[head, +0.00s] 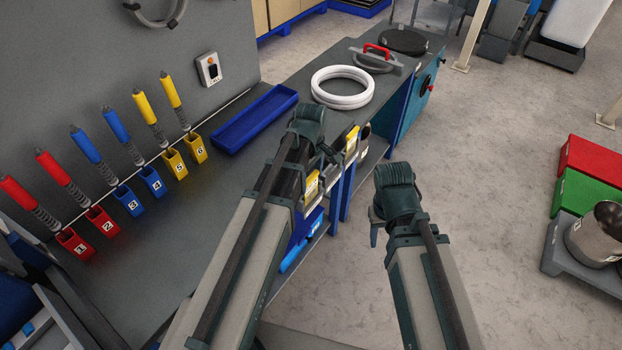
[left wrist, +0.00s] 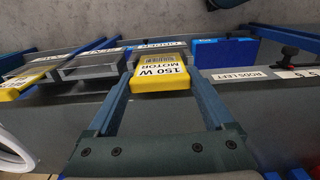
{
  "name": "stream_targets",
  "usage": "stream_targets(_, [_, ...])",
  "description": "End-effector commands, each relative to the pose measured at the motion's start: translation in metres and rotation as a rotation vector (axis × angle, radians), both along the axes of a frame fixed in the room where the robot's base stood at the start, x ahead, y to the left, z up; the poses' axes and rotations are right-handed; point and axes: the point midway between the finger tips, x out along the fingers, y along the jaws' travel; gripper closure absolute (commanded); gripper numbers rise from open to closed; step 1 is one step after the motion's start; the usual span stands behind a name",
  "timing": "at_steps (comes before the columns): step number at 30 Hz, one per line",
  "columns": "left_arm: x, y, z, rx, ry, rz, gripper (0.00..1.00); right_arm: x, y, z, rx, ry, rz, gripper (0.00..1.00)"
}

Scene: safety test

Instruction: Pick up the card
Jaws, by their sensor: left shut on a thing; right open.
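The yellow card (left wrist: 161,80) marked "150 W MOTOR" is between the fingers of my left gripper (left wrist: 160,65) in the left wrist view. The gripper is shut on it. The card is at a grey slot in a row of card holders, and I cannot tell whether it is clear of the slot. In the head view my left gripper (head: 328,153) is at the bench's front edge, and its arm partly hides the cards there. My right gripper (head: 376,226) is open and apart from the bench, over the floor; its fingertips are mostly hidden.
Another yellow card (left wrist: 18,88) and a blue block (left wrist: 225,52) are on either side in the left wrist view. On the bench are a blue tray (head: 256,118), white rings (head: 342,88) and numbered holders with coloured handles.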

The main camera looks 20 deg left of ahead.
Motion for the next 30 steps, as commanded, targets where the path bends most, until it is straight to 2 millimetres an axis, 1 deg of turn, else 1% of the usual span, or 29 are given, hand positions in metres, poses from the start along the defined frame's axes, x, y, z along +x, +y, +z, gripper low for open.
stream_targets(1, [0.000,0.000,0.006,0.000,0.000,0.000,0.66,0.000,0.000,0.006,0.000,0.000,0.000,0.50])
stream_targets(5, [0.000,0.000,0.020,0.000,0.000,0.000,0.66,0.000,0.000,0.020,0.000,0.000,0.000,0.50])
stream_targets(8, [0.000,0.000,0.034,0.000,0.000,0.000,0.66,0.000,0.000,0.034,0.000,0.000,0.000,0.50])
stream_targets(15, [0.000,0.000,0.072,0.000,0.000,0.000,0.66,0.000,0.000,0.072,0.000,0.000,0.000,0.50])
stream_targets(18, [0.000,0.000,0.086,0.000,0.000,0.000,0.66,0.000,0.000,0.086,0.000,0.000,0.000,0.50])
stream_targets(23, [0.000,0.000,0.097,0.000,0.000,0.000,0.66,0.000,0.000,0.097,0.000,0.000,0.000,0.50])
stream_targets(30, [0.000,0.000,0.096,0.000,0.000,0.000,0.66,0.000,0.000,0.096,0.000,0.000,0.000,0.50])
